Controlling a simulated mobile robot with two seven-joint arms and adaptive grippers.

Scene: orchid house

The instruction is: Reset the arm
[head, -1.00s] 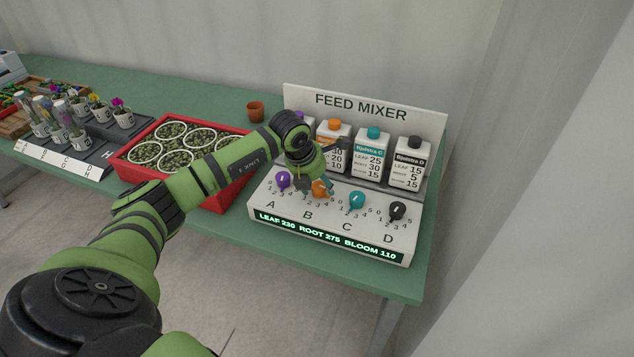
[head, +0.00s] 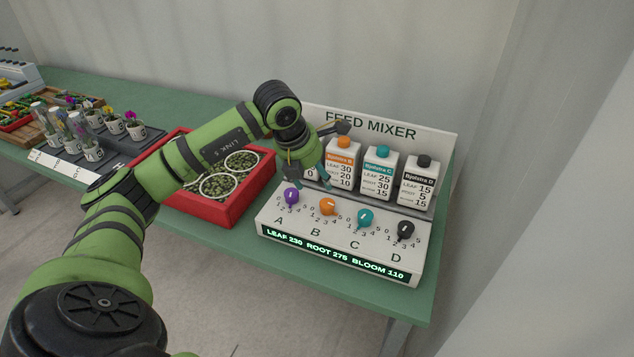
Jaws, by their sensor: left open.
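My left arm reaches in from the left, over the red tray. My left gripper (head: 309,188) is open and empty, with its fingers pointing down above the back of the feed mixer (head: 268,220), apart from the orange knob B (head: 327,206). The purple knob A (head: 291,195), teal knob C (head: 365,218) and black knob D (head: 405,230) stand in a row with it. The display (head: 333,255) reads LEAF 230, ROOT 275, BLOOM 110. My right gripper is not in view.
Bottles with orange (head: 341,160), teal (head: 379,170) and black (head: 417,180) caps stand behind the knobs; the arm hides the space left of them. A red tray (head: 212,208) with round pots lies left of the mixer. Potted orchids (head: 93,146) stand farther left on the green table (head: 340,290).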

